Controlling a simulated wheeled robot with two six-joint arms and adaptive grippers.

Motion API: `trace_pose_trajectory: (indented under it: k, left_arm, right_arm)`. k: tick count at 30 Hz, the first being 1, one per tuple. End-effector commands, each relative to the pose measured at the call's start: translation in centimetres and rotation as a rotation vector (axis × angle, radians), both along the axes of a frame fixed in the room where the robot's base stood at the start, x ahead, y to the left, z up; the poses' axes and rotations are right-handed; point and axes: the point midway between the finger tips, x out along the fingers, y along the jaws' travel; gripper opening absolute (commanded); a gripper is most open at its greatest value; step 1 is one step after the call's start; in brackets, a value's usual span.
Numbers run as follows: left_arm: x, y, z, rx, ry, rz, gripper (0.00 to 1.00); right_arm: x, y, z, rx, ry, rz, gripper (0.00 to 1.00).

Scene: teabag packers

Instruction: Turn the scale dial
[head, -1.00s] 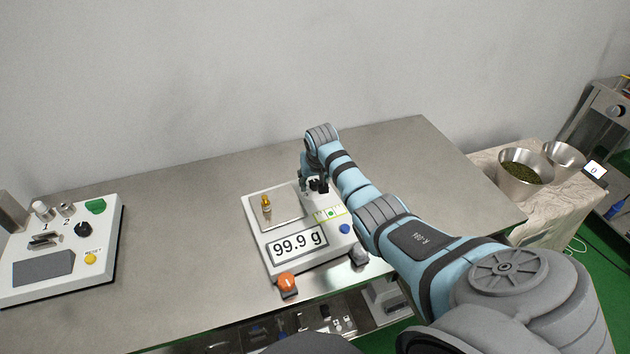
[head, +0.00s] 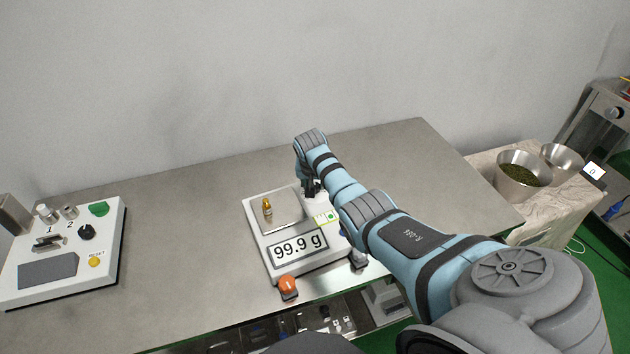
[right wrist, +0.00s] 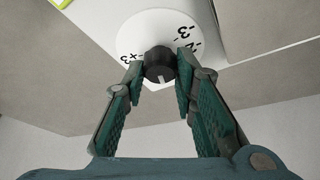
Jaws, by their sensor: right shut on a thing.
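The white scale (head: 262,247) stands on the steel table, its display (head: 299,246) reading 99.9 g. A small brass weight (head: 267,207) stands on its metal pan (head: 288,214). My right gripper (head: 312,190) is at the scale's back right, where the dial is hidden in the head view. In the right wrist view, my right gripper (right wrist: 160,70) is shut on the black dial knob (right wrist: 159,64), one finger on each side. The knob has a white pointer mark and sits on a round white plate (right wrist: 135,33) with numbers such as -3 and +3. My left gripper is out of view.
An orange part (head: 288,287) and a grey part (head: 358,259) are at the scale's front corners. A white control box (head: 112,232) with buttons is at the left. Metal bowls (head: 520,178) stand on a side table at the right. The table behind the scale is clear.

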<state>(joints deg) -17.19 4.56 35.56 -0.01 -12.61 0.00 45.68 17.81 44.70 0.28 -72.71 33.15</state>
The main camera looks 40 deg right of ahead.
Motion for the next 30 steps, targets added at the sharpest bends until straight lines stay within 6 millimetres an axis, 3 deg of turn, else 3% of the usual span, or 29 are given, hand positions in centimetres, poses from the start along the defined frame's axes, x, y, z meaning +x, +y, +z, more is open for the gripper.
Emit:
trace_pose_trajectory:
  k: [15,30]
  left_arm:
    - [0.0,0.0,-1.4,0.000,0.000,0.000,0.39]
    - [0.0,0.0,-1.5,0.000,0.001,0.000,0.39]
  right_arm:
    - [0.2,0.1,-0.1,0.000,-0.003,-0.300,0.00]
    - [0.2,0.0,0.0,-0.001,-0.002,-0.339,0.00]
